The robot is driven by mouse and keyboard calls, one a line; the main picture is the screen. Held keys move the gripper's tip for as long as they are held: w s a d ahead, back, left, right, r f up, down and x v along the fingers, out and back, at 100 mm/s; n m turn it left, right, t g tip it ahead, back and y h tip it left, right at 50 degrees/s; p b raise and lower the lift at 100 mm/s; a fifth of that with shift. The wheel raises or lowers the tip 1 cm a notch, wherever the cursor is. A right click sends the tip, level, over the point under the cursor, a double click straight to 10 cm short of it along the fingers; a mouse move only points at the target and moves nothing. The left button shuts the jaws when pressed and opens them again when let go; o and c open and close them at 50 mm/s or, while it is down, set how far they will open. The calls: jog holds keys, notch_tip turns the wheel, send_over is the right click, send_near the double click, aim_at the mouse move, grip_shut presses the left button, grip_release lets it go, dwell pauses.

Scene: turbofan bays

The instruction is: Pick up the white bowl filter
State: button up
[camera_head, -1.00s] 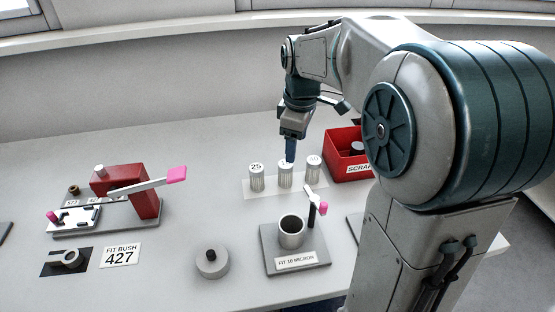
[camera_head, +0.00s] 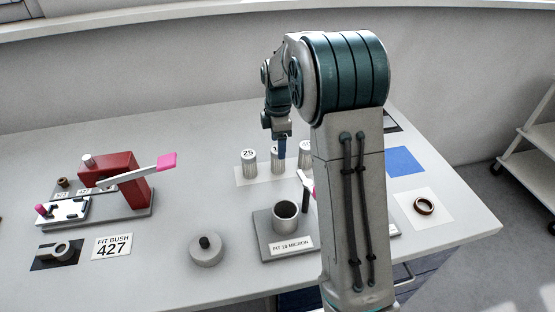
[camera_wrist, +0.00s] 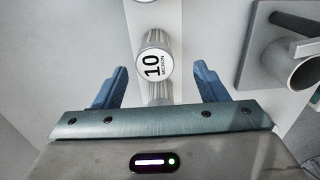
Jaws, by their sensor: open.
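Three pale ribbed filter cylinders stand in a row on a white strip: one marked 25 (camera_head: 249,164), a middle one (camera_head: 277,165) and a right one (camera_head: 305,156), partly behind my arm. In the wrist view the middle filter's white cap reads 10 MICRON (camera_wrist: 157,66). My gripper (camera_head: 282,155) is open just above it. In the wrist view my gripper (camera_wrist: 160,82) has its blue fingers on either side of this filter, with gaps at both sides. No bowl is clearly white; a light grey cup (camera_head: 286,218) sits on a grey base labelled FIT 10 MICRON (camera_head: 291,246).
A pink-tipped lever (camera_head: 307,185) stands beside the cup. A red press (camera_head: 122,178) stands far left.

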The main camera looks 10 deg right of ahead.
jog(key=shift+w+f+p, duration=0.15)
jog(key=shift+f+p, duration=0.15)
jog(key=shift+f, duration=1.25)
jog(key=shift+w+f+p, duration=0.15)
jog(key=shift+f+p, duration=0.15)
jog(key=shift+f, duration=1.2)
jog(key=c, duration=1.2)
